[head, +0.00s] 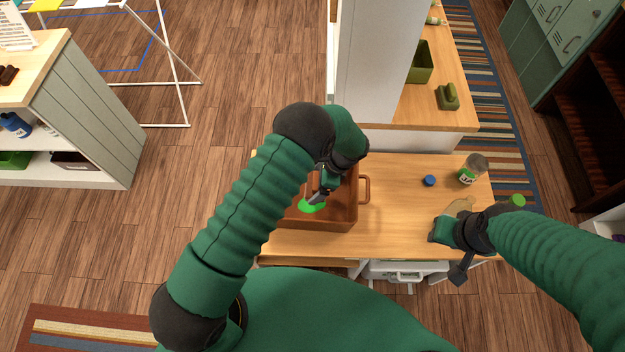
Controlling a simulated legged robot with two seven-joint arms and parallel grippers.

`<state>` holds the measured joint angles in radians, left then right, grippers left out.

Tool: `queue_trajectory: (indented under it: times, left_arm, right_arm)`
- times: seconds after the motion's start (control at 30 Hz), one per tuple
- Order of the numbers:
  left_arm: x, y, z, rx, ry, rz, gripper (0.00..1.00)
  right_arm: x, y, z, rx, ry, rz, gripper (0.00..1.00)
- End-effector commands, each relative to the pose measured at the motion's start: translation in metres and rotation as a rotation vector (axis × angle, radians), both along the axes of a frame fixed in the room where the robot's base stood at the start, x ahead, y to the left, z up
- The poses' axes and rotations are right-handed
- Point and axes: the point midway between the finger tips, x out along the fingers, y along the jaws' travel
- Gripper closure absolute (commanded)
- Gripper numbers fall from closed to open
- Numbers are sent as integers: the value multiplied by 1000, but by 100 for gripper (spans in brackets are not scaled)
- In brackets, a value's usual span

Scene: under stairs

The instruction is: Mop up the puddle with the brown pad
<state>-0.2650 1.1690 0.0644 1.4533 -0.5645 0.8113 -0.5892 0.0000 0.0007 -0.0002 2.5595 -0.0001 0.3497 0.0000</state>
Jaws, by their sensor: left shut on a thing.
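A bright green patch, which looks like the puddle (311,206), lies in the brown tray (327,224) on the wooden counter. My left gripper (317,196) reaches down into the tray, its fingertips at the edge of the green patch. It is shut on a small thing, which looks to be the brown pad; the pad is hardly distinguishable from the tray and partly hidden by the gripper. My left arm hides the tray's left part. My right gripper (442,229) is over the counter's right part, beside a tan object (460,205); its fingers do not show clearly.
A jar (472,168) and a blue cap (429,180) stand right of the tray. A pale pillar (378,70) rises behind the tray. Counter between tray and cap is clear.

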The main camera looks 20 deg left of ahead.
Motion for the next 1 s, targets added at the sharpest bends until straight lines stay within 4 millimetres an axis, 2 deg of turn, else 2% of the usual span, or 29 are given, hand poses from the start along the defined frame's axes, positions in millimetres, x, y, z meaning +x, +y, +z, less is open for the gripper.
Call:
queue_trajectory:
  times: [0.03, 0.3, 0.5, 0.7, 1.0]
  left_arm:
    - [-1, 2, -12, 0, 1, 1, 59]
    - [-1, 7, -53, -5, 2, 3, 59]
    - [0, 4, -79, -2, 2, 1, 59]
    - [-1, 2, -89, 0, 1, 1, 59]
    - [-1, 4, -90, -2, 1, 2, 59]
  right_arm:
    - [0, 0, -11, 0, 0, 0, 64]
    - [-1, 0, -38, 0, 0, 0, 64]
    - [-1, 0, -60, 0, 0, 1, 64]
    - [-1, 0, -69, 0, 0, 0, 64]
    - [-1, 0, -68, 0, 0, 0, 64]
